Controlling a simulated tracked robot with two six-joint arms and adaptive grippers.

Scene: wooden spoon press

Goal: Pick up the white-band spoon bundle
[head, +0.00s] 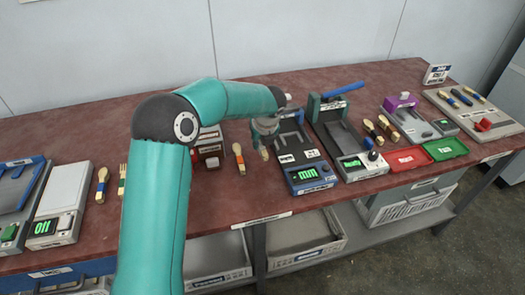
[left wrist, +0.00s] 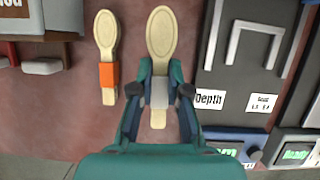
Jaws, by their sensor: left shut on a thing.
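The white-band spoon bundle (left wrist: 161,32) is pale wood with a pale band around its handle, bowl end pointing up in the left wrist view. My left gripper (left wrist: 160,92) is shut on it at the band, with one finger on each side. In the head view my left gripper (head: 266,138) reaches down over the table, and only a small end of the bundle (head: 264,155) shows below it. I cannot tell whether the bundle touches the table. My right gripper is not in view.
An orange-band spoon bundle (left wrist: 106,42) lies close to the left. A dark press (head: 297,150) with a blue front and "Depth" label stands just right. More devices, spoon bundles, a red tray (head: 408,159) and a green tray (head: 445,149) line the table (head: 220,207).

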